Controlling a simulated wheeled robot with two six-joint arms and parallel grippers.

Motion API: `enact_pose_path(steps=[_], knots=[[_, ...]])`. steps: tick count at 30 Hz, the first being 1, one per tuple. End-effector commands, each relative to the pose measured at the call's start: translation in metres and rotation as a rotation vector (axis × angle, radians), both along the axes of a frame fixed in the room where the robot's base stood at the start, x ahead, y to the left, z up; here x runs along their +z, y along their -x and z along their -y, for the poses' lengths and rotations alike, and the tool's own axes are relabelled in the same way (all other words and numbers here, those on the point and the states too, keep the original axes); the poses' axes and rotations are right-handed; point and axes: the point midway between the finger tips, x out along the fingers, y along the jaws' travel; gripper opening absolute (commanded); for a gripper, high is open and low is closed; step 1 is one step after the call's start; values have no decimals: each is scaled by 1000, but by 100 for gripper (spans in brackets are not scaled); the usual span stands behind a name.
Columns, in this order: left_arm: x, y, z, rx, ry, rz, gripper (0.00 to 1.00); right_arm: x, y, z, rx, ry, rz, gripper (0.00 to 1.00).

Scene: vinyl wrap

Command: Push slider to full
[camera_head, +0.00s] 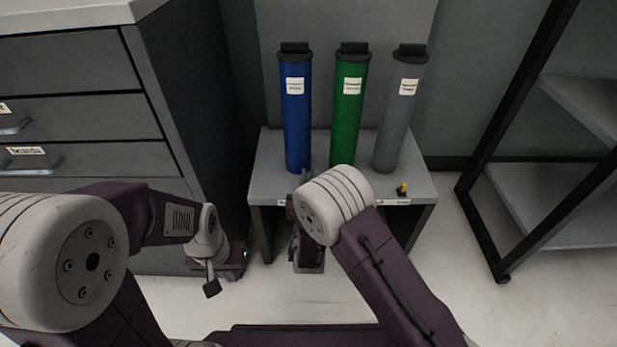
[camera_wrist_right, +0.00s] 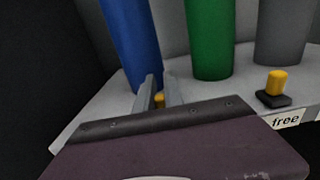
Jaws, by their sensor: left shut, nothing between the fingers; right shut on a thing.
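A yellow slider knob (camera_wrist_right: 159,98) shows between the fingers of my right gripper (camera_wrist_right: 159,94) in the right wrist view, at the front of the blue tube. The right gripper is shut on this knob. In the head view the right gripper (camera_head: 303,180) is largely hidden by its own arm, and the knob it holds is not clear. A second yellow knob on a black base (camera_head: 402,189) stands at the right front of the grey stand, above a label reading "free" (camera_wrist_right: 286,120). My left gripper (camera_head: 211,288) is shut and empty, left of the stand.
Blue (camera_head: 297,125), green (camera_head: 347,120) and grey (camera_head: 399,125) tubes stand upright on the grey stand (camera_head: 267,160). A drawer cabinet (camera_head: 150,90) is at the left. A black-framed shelf (camera_head: 505,180) is at the right, with open floor before it.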

Motion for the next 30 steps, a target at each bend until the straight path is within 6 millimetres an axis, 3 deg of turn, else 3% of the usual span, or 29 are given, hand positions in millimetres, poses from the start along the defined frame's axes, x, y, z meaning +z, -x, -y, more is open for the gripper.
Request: enact_pose_path(steps=[22, 30], knots=[[0, 0, 0, 0, 0, 0, 0, -2, 1, -1, 1, 2, -4, 0], [8, 0, 0, 0, 0, 0, 0, 0, 1, -49, 4, 1, -3, 0]])
